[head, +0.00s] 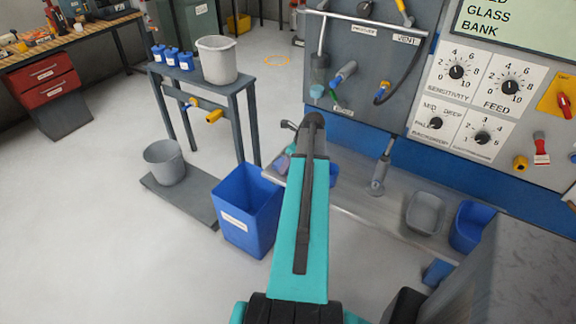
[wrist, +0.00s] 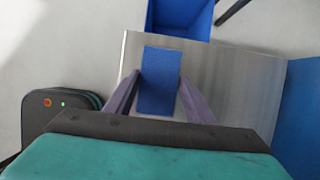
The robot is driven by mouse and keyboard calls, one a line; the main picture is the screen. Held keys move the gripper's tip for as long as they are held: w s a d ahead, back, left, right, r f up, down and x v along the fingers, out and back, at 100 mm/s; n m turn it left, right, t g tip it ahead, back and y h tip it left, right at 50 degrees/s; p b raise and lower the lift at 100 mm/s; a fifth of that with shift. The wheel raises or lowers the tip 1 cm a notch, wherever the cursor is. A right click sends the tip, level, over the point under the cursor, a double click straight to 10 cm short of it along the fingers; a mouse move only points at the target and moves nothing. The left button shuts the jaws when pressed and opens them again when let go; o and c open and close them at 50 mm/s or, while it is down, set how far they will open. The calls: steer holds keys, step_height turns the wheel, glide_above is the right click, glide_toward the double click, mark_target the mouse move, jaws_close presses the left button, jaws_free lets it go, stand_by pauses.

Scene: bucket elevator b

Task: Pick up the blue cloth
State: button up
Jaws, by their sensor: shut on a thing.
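The blue cloth (wrist: 160,80) is a flat, dark blue rectangle over the brushed metal shelf in the wrist view. My gripper (wrist: 159,84) has its two purple fingers along the left and right sides of the cloth and is shut on it. I cannot tell whether the cloth touches the shelf or is held just above it. In the head view my arm reaches out over the metal shelf, and its end hides most of the gripper and the cloth.
The metal shelf (head: 351,207) runs along the blue-based control panel. A blue bin (head: 245,210) stands on the floor left of the shelf. A grey tray (head: 424,213) and a blue tray (head: 470,227) sit further right. Open floor lies at the left.

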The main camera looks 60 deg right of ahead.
steer(key=shift+r, duration=0.2)
step_height(320, 180, up, 10)
steer(key=b, duration=0.2)
steer(key=shift+f+b, duration=0.2)
steer(key=shift+b, duration=0.1)
stand_by(0.6)
